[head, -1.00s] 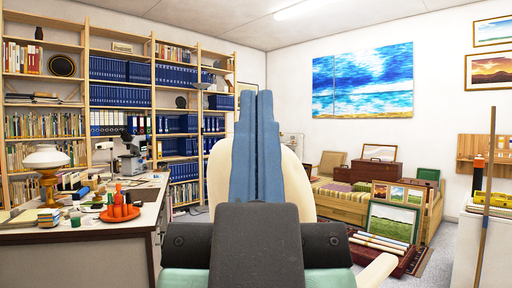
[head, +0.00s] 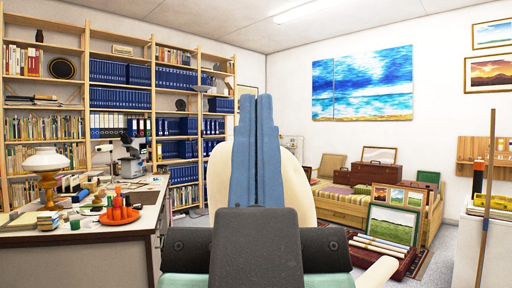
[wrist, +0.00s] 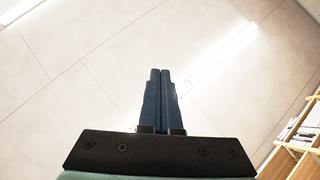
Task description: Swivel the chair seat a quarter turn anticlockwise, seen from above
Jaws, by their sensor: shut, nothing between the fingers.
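My gripper (head: 257,98) stands upright in the middle of the head view, its two long blue fingers pressed together and empty. In the wrist view my gripper (wrist: 160,72) points up at bare ceiling, with nothing at its fingertips. A cream rounded shape (head: 302,190) shows behind the fingers in the head view. No chair seat can be made out in either view. The area low behind my gripper is hidden by its dark body.
A desk (head: 30,238) at left holds a white-shaded lamp (head: 46,160), an orange stand (head: 120,216) and a microscope. Bookshelves (head: 88,100) line the wall behind. At right are a wooden daybed (head: 345,208), a framed landscape (head: 393,224) and a white cabinet (head: 472,250) with an upright pole.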

